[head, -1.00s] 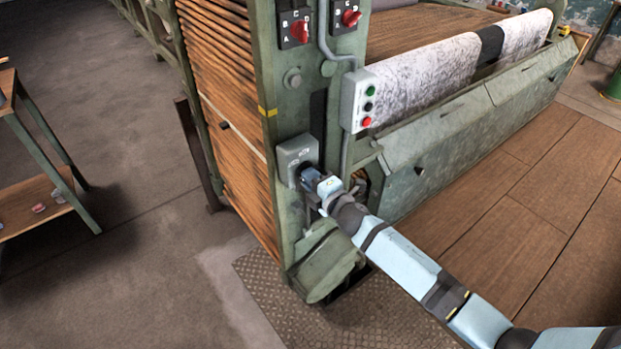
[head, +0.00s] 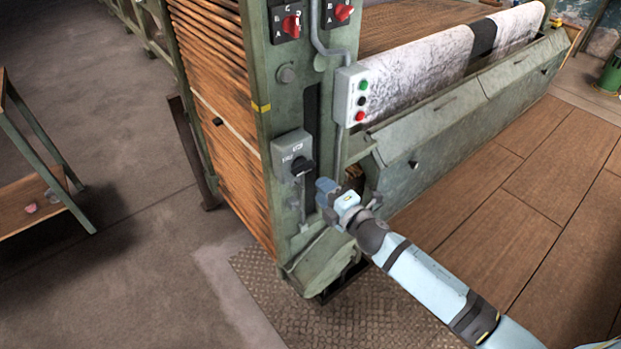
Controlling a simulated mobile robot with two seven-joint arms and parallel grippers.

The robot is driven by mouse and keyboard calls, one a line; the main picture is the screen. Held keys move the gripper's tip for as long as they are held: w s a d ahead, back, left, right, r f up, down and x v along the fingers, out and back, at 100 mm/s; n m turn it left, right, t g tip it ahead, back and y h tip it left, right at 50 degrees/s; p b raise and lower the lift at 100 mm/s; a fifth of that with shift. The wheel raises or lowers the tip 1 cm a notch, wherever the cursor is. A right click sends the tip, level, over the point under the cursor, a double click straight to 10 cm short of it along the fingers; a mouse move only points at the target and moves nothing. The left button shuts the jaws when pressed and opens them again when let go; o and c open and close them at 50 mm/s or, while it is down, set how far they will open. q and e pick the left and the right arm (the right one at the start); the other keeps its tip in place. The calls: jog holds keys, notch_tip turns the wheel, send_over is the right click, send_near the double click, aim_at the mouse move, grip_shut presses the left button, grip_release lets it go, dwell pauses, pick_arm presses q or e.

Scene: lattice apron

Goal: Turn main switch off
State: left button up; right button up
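The main switch (head: 288,150) is a grey box on the green machine post. Its black knob (head: 302,167) shows at the lower right of the box. Small white markings are on the box, too small to read surely. The exact direction of the knob is hard to tell. My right gripper (head: 322,189) is just below and to the right of the knob, apart from it in the picture. Nothing shows held in it; its finger gap is not clear. My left gripper is out of view.
A grey button box (head: 350,96) with green, black and red buttons is above right of the switch. Two red rotary switches (head: 291,24) are higher on the post. The machine's green trough (head: 440,135) runs off to the right. A wooden-shelved cart (head: 40,205) stands at left.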

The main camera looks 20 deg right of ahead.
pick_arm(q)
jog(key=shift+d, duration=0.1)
pick_arm(e)
jog(key=v, duration=0.6)
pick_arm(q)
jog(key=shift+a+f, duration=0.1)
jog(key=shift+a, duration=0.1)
pick_arm(e)
jog(key=s+a+f+m+g+h, duration=0.25)
jog(key=s+f+m, duration=0.35)
jog(key=s+m, duration=0.35)
jog(key=s+a+f+m+g+h, duration=0.1)
jog(key=s+a+f+m+g, duration=0.1)
jog(key=s+f+m+g, duration=0.55)
pick_arm(q)
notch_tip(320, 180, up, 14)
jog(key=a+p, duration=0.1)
jog(key=p, duration=1.6)
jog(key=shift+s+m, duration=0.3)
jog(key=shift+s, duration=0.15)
pick_arm(e)
jog(key=s+r+m+t, duration=0.2)
jog(key=s+r+t, duration=0.2)
jog(key=r, duration=1.2)
jog(key=shift+d, duration=0.45)
